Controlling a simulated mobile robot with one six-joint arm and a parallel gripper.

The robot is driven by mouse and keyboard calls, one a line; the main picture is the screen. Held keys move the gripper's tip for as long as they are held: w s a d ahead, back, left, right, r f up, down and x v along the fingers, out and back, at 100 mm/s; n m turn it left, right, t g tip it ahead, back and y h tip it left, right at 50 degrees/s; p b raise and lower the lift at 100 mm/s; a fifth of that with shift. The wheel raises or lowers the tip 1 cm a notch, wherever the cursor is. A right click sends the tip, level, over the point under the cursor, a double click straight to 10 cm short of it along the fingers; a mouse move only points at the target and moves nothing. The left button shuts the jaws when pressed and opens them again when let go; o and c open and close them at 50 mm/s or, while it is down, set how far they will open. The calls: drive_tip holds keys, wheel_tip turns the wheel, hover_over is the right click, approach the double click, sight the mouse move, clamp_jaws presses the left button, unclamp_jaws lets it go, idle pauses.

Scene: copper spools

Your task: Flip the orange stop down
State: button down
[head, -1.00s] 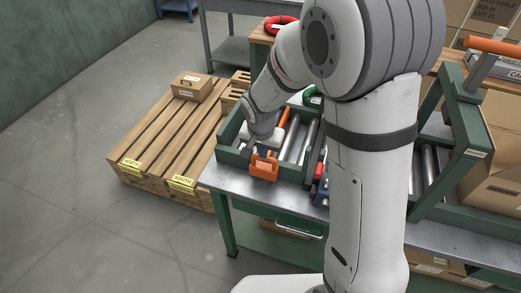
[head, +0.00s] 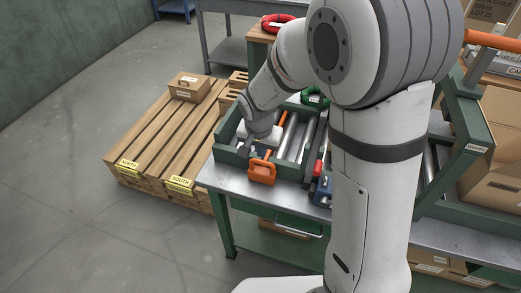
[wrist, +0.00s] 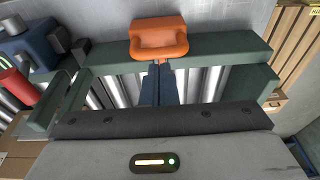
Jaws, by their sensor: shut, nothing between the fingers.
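The orange stop (head: 262,172) is a chunky loop-shaped piece at the front end of the green roller frame (head: 233,158). In the head view its body sits at the outer face of the end rail, low and close to the metal bench top. In the wrist view the stop (wrist: 158,38) lies at and beyond the green end rail. My gripper (wrist: 160,72) is shut and empty, with its dark blue fingers pointing at the stop's near side. Whether the fingertips touch it I cannot tell. In the head view my wrist is over the rollers behind the stop.
An orange bar (head: 283,119) lies along the rollers. A blue block (head: 322,190) and a red piece (head: 318,168) are just right of the stop. A wooden pallet (head: 150,150) with a small carton (head: 189,88) stands left. Bare bench top (head: 228,180) lies in front.

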wheel_tip(320, 180, up, 10)
drive_tip(key=s+b, duration=0.1)
drive_tip(key=s, duration=0.1)
drive_tip(key=shift+a+r+b, duration=0.15)
drive_tip(key=shift+a+b, duration=0.15)
drive_tip(key=shift+a, duration=0.05)
